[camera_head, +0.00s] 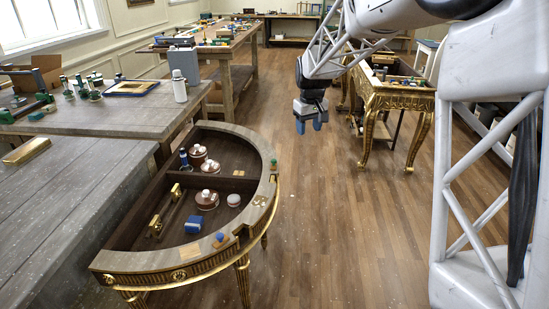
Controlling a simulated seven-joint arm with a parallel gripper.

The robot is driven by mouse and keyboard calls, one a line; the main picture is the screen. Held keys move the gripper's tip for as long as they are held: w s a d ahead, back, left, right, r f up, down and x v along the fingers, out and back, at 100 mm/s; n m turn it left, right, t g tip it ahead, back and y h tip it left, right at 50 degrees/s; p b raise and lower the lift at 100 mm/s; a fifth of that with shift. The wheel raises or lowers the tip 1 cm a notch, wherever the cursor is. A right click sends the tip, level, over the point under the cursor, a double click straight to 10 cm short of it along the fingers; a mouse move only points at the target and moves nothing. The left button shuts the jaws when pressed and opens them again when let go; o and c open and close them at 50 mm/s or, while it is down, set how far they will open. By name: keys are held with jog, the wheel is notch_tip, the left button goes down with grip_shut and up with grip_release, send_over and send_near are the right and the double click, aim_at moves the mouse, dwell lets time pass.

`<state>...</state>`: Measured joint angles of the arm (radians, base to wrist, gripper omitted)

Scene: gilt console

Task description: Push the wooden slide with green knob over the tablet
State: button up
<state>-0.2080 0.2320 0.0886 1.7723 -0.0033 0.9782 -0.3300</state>
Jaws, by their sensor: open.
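The half-round gilt console (160,262) stands at lower centre-left, with an open, divided interior. A small green knob (274,162) shows on its curved rim at the right; the wooden slide under it is too small to make out clearly. A small pale tan piece (259,201), possibly the tablet, lies on the rim nearer the camera. My gripper (311,124) hangs pointing down over the floor, up and right of the console. Its blue fingers are apart and empty, and it touches nothing.
A blue knob on a small wooden piece (220,237) sits on the front rim. A grey table (60,185) adjoins at left. Another gilt table (398,100) stands behind right.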

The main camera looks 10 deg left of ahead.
jog(key=w+a+f+n, duration=0.1)
jog(key=w+a+f, duration=0.5)
jog(key=w+f, duration=0.15)
jog(key=n, duration=0.2)
send_over(274, 160)
jog(key=shift+g, duration=0.4)
notch_tip(274, 160, down, 9)
jog(key=shift+w+a+f, duration=0.1)
jog(key=shift+f, duration=3.85)
jog(key=shift+c, duration=0.4)
grip_shut()
